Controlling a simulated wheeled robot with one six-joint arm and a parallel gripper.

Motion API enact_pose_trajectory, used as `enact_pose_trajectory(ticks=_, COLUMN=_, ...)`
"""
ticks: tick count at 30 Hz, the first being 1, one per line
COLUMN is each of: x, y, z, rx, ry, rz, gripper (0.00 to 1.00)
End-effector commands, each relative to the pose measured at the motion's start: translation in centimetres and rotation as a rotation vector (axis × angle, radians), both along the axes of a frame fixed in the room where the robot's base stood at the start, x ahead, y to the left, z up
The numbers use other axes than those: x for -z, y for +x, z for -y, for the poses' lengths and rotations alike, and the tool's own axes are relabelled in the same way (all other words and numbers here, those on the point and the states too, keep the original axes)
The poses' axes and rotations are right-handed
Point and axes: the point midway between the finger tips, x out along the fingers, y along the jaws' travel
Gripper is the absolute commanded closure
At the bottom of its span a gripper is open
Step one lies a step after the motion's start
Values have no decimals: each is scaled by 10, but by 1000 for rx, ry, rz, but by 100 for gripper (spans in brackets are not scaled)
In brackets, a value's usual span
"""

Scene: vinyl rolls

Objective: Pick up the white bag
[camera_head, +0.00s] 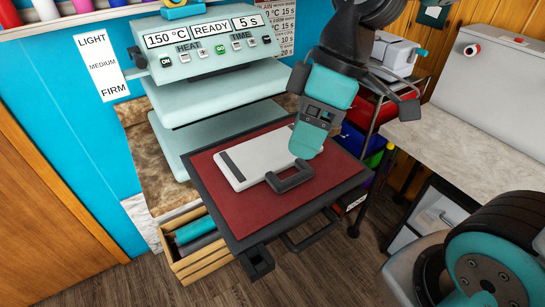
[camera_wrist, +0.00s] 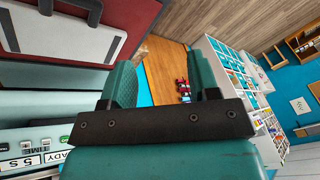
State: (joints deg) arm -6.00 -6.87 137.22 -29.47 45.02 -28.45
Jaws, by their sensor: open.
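The white bag (camera_head: 255,158) lies flat on the red lower plate (camera_head: 240,207) of the heat press. It has a dark grey strip near its left end. A dark handle (camera_head: 290,176) shows at its near edge. In the wrist view part of the bag (camera_wrist: 85,35) is at the upper left, cut off by the frame. My gripper (camera_head: 304,152) comes down from above and covers the bag's right end in the head view. In the wrist view its two teal fingers (camera_wrist: 165,75) are spread with nothing between them. The bag is to the left of both fingers.
The press's upper part (camera_head: 205,60) stands raised behind the plate, its display reading 150 °C. A wooden crate with rolls (camera_head: 192,250) is below left. A rack with coloured bins (camera_head: 365,145) and a pale counter (camera_head: 475,140) are to the right.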

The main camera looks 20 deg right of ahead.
Motion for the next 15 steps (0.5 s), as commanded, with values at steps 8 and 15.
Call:
enact_pose_trajectory(ticks=8, x=33, y=94, z=74, rx=-523, ry=42, rz=153, gripper=45)
enact_pose_trajectory(ticks=15, x=50, y=120, z=109, rx=-739, ry=70, rz=230, gripper=45)
